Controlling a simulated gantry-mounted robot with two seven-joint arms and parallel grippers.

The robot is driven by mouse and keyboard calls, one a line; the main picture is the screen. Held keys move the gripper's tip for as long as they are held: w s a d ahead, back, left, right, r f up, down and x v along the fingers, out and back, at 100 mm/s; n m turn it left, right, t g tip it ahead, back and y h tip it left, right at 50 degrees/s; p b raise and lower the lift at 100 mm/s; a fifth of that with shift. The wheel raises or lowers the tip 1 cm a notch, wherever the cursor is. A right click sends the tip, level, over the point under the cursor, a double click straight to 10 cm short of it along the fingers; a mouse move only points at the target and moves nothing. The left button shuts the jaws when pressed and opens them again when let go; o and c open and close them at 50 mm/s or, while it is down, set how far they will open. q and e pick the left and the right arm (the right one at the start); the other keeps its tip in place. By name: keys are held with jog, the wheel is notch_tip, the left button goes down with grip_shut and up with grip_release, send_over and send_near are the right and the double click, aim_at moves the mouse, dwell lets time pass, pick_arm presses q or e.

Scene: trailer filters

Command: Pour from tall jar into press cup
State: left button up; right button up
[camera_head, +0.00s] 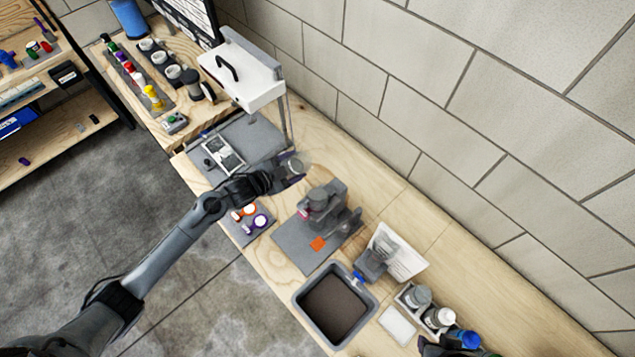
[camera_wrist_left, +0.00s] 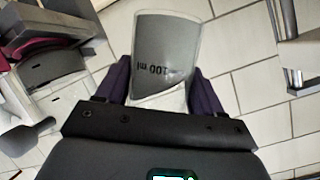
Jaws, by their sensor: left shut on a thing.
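My left gripper (camera_head: 288,172) reaches in from the left and is shut on a clear jar (camera_head: 297,163). In the left wrist view, its purple finger pads (camera_wrist_left: 160,88) sit on both sides of the clear jar (camera_wrist_left: 165,45), which has a "100 ml" mark. The jar looks grey inside; I cannot tell its contents. It is held above the bench, between the grey mat at the back and the press. The grey press (camera_head: 325,200) stands on a grey mat to the right of the gripper. I cannot clearly make out its cup. My right gripper is not in view.
A small mat with orange and purple ringed pieces (camera_head: 250,217) lies under the left arm. A dark-filled bin (camera_head: 340,305), a white tray (camera_head: 408,257) and several bottles (camera_head: 440,317) stand nearer. A block wall borders the bench.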

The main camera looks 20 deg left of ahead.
pick_arm(q)
jog(key=shift+w+a+r+n+h+p, duration=0.35)
jog(key=shift+n+h+p, duration=0.25)
jog(key=shift+n, duration=0.2)
jog(key=shift+a+f+n+g+h, duration=0.1)
jog(key=shift+f+n+g+h, duration=0.25)
jog(key=shift+n, duration=0.25)
jog(key=shift+f+n+h, duration=0.15)
jog(key=shift+n+h, duration=0.2)
jog(key=shift+n, duration=0.05)
notch_tip(320, 180, up, 5)
jog(key=p, duration=0.4)
jog(key=shift+a+p, duration=0.1)
jog(key=shift+p, duration=0.2)
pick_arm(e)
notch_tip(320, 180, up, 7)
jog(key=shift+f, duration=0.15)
